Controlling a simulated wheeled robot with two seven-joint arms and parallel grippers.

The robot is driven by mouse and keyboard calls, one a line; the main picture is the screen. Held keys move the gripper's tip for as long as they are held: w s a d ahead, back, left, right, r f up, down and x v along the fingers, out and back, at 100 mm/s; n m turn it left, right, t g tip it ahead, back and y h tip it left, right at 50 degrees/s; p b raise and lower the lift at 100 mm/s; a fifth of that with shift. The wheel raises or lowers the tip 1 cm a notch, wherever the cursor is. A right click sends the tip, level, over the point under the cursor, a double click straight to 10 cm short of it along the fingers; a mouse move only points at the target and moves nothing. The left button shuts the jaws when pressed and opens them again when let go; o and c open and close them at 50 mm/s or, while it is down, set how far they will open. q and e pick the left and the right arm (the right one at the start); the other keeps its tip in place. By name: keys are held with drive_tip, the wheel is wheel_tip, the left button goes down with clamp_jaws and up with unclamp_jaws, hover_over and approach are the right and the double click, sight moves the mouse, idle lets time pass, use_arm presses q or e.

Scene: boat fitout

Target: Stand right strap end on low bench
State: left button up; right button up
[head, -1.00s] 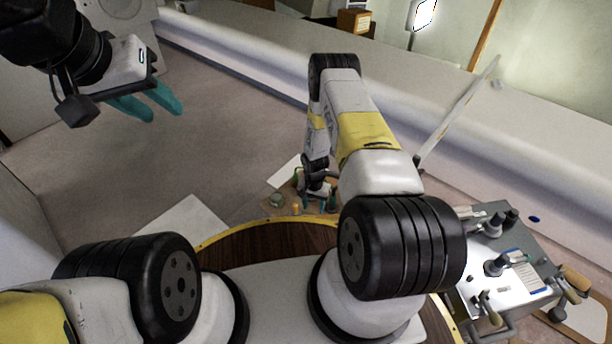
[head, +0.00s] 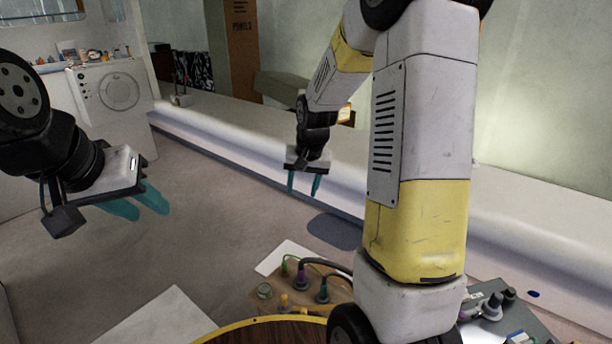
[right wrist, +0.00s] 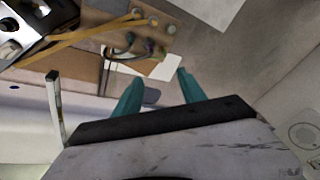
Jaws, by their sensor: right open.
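The low bench (head: 225,122) is the long pale ledge along the wall in the head view. My right gripper (head: 303,190) hangs fingers-down in front of its near face, with teal fingers apart and nothing between them. In the right wrist view the same gripper (right wrist: 160,78) shows an empty gap, and the pale bench face (right wrist: 30,125) is at the left. My left gripper (head: 152,212) is held over the floor at the left, its fingers apart and empty. I cannot make out a strap end with certainty in either view.
A brown board (head: 270,297) with plugs and cables lies low beside a round wooden top (head: 265,334). A metal-topped unit (head: 495,318) stands at lower right. A tall brown carton (head: 240,50) and a grey box (head: 280,88) are at the back. The middle floor is clear.

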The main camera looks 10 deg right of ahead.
drive_tip(key=s+a+r+n+t, duration=0.1)
drive_tip(key=s+r+n, duration=0.1)
drive_tip(key=s+r, duration=0.6)
drive_tip(key=s+a+r+n+t+y, duration=0.1)
drive_tip(key=s+r, duration=0.7)
drive_tip(key=s, duration=0.8)
drive_tip(key=shift+a+r+n+t, duration=0.2)
drive_tip(key=shift+n+t, duration=0.2)
